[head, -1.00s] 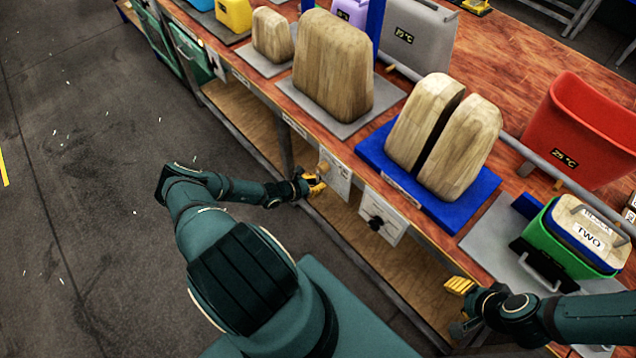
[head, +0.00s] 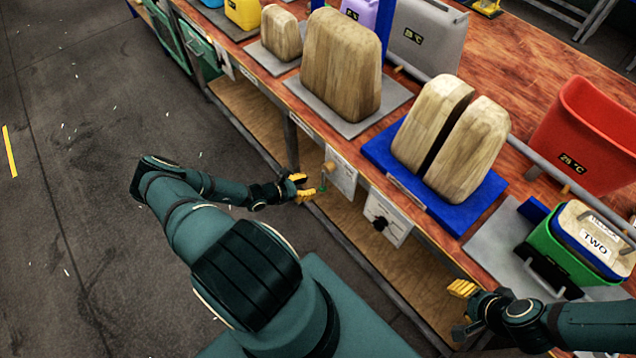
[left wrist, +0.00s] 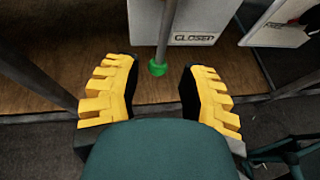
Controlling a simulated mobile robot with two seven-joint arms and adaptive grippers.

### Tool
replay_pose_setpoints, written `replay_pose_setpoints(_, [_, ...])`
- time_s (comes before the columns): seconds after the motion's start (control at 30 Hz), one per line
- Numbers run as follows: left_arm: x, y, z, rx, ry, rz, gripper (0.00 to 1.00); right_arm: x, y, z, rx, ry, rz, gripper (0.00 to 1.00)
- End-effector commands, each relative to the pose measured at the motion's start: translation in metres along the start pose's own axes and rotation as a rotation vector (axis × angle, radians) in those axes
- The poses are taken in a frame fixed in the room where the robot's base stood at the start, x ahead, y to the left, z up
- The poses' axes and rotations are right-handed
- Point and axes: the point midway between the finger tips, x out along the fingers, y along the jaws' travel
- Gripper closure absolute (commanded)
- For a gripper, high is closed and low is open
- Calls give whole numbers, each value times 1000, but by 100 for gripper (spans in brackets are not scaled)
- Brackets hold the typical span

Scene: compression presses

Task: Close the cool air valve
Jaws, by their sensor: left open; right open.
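The valve's white panel (head: 342,173) is on the bench front, below the wooden press blocks. Its grey lever (left wrist: 164,30) ends in a green tip (left wrist: 157,68) and hangs down beside the word CLOSED in the left wrist view. The green tip also shows in the head view (head: 322,188). My left gripper (head: 303,188) is open, with its yellow fingers apart on either side of the tip in the left wrist view (left wrist: 157,95), seemingly not touching it. My right gripper (head: 459,308) is open and empty by the bench front at lower right.
A second white panel (head: 388,218) with a black knob is to the right of the valve. A wooden shelf (head: 350,235) runs under the bench. Wooden blocks (head: 340,65), a red bin (head: 585,130) and a green box (head: 565,255) stand on top. The floor at left is free.

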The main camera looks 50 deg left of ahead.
Motion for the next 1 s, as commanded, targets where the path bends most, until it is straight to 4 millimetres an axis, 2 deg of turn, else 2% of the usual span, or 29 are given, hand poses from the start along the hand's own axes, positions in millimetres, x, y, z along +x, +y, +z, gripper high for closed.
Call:
replay_pose_setpoints(0.1, [-23,0,0,1,1,1,59,0,0,0,0,0,0,53])
replay_pose_setpoints(0.33, [-48,0,0,2,0,0,59,0,0,0,0,0,0,53])
replay_pose_setpoints(1.0, [-52,0,0,0,0,-1,59,0,0,0,0,0,0,53])
